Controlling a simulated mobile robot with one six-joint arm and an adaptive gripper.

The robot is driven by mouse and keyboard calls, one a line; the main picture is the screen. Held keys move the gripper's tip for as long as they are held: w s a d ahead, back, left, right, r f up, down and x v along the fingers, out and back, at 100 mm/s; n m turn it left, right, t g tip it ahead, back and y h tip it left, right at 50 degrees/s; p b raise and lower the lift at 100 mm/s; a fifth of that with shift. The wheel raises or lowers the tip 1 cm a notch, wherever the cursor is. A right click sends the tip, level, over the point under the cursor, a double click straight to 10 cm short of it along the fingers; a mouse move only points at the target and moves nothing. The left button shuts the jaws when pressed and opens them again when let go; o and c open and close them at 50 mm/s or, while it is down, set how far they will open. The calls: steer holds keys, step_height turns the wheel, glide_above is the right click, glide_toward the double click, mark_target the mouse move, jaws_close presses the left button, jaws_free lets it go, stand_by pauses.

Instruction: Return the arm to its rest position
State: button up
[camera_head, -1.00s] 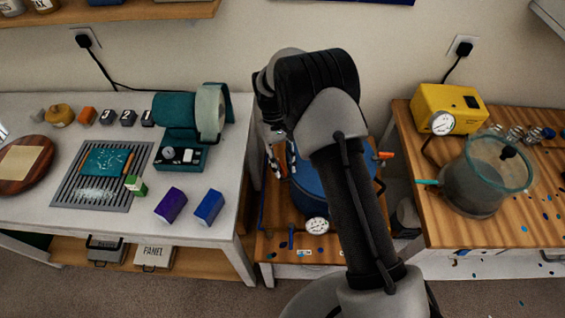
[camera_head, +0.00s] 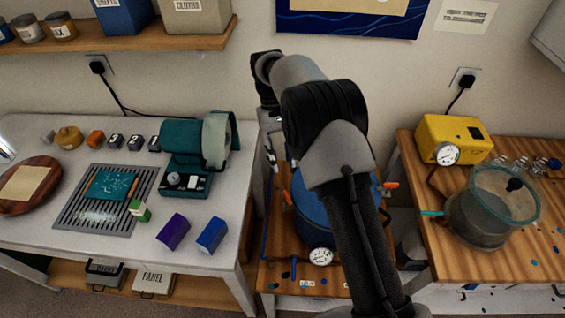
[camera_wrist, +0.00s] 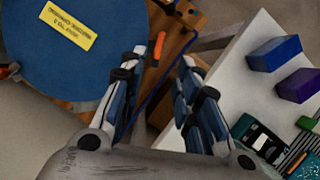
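My arm reaches up the middle of the head view and bends back towards the wall. My gripper (camera_wrist: 160,65) shows in the wrist view with its two fingers spread and nothing between them. It hangs above the low wooden stand (camera_head: 285,275). The blue pot (camera_head: 318,215) on that stand is partly hidden by my arm in the head view. Its round blue lid (camera_wrist: 45,60) with a yellow label lies left of the fingers in the wrist view, apart from them.
The white table (camera_head: 100,235) at left holds a teal sander (camera_head: 190,150), purple block (camera_head: 172,232) and blue block (camera_head: 211,235). The wooden table (camera_head: 475,262) at right bears a yellow pump (camera_head: 452,135) and a clear-walled chamber (camera_head: 490,208). A shelf (camera_head: 150,42) hangs at upper left.

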stand_by(0.4)
steer(key=s+d+r+m+t+y, duration=0.1)
steer(key=s+d+r, duration=0.25)
steer(key=r, duration=0.25)
steer(key=s+d+r+t+b, duration=0.1)
steer(key=s+d+r+t, duration=0.2)
steer(key=r, duration=0.4)
steer(key=s+d+r+m+y, duration=0.1)
steer(key=s+d+r, duration=0.3)
steer(key=s+r, duration=0.15)
steer(key=s+d+m+t, duration=0.1)
steer(key=s+d+t, duration=0.1)
steer(key=s, duration=0.7)
steer(key=s+d+f+m+t, duration=0.1)
steer(key=s+d, duration=0.3)
steer(key=s, duration=0.5)
steer(key=shift+s+f+t+b, duration=0.2)
steer(key=shift+t+b, duration=0.2)
steer(key=shift+t, duration=0.5)
steer(key=shift+o, duration=0.5)
